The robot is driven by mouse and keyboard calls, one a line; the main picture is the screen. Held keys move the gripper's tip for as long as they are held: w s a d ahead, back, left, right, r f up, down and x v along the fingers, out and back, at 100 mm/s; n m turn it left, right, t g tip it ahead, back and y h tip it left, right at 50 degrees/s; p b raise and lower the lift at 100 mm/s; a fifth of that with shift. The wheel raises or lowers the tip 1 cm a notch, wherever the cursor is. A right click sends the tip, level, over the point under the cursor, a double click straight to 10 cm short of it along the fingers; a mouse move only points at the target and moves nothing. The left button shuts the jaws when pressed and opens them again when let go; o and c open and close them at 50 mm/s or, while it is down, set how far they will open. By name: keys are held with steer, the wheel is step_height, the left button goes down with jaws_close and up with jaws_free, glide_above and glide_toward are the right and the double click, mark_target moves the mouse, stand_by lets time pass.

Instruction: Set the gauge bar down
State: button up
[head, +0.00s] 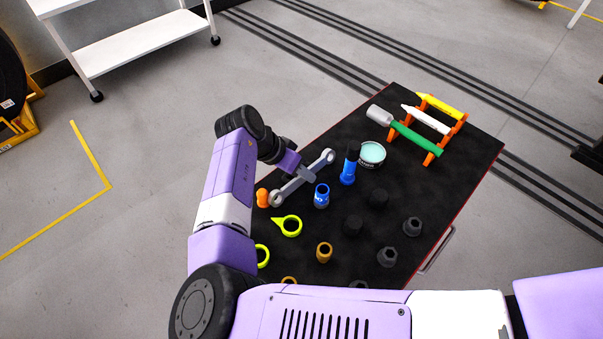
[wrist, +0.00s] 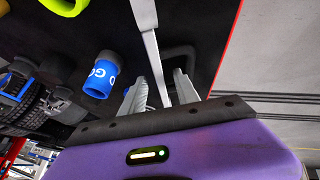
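The gauge bar (head: 302,180) is a grey bar with a ring at each end, slanting along the left side of the black mat (head: 393,278). It appears to lie on the mat, though the head view does not show its underside clearly. In the wrist view the bar (wrist: 151,45) runs between the two fingers of my gripper (wrist: 161,80). The fingers stand apart, with a narrow gap showing on each side of the bar. In the head view my gripper (head: 304,173) is at the middle of the bar and hides part of it.
A blue socket (head: 321,196) stands close right of the bar, an orange piece (head: 262,198) by its near end. A blue-black bottle (head: 349,167), a tin (head: 372,154) and an orange rack (head: 430,158) stand beyond. A yellow-green ring (head: 291,226) and several sockets lie nearer.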

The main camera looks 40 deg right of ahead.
jaws_close()
stand_by(1.3)
